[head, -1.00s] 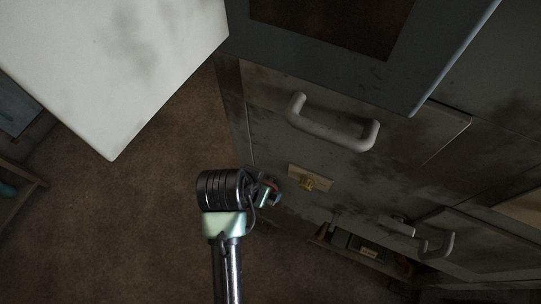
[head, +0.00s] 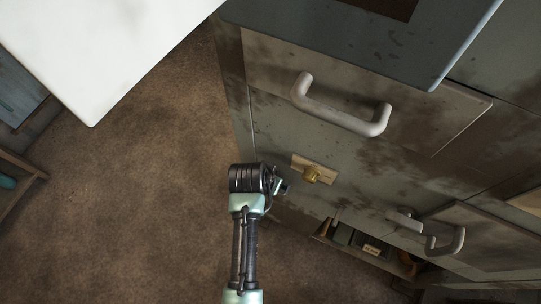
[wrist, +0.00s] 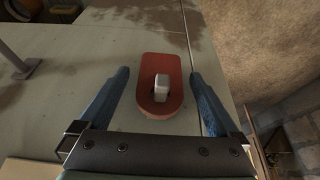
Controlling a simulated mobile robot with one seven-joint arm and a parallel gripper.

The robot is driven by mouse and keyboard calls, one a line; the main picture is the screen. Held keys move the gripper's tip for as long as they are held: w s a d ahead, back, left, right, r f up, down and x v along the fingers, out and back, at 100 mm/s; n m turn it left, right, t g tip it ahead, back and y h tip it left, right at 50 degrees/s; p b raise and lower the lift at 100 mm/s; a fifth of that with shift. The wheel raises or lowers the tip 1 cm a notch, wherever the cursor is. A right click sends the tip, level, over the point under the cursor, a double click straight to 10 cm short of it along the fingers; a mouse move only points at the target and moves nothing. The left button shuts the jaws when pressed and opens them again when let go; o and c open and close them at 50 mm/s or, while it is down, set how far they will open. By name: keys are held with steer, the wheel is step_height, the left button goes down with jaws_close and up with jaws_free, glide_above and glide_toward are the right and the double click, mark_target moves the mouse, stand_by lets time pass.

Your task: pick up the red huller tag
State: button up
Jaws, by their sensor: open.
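The red huller tag (wrist: 160,75) shows in the wrist view as a flat red plate with a rounded near end. It lies against a grey-green panel, and a pale peg (wrist: 161,85) sticks out through its opening. My gripper (wrist: 160,73) is open, with one blue finger on each side of the tag and visible gaps between. Nothing is held. In the head view my gripper (head: 283,187) is small and partly hidden by my wrist, beside the lower cabinet front. I cannot make out the tag there.
An open bin (head: 367,245) holds items below. A white surface (head: 105,45) stands upper left. Brown floor is clear at left.

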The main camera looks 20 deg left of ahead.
steer(key=c, duration=1.4)
steer(key=shift+r, duration=0.15)
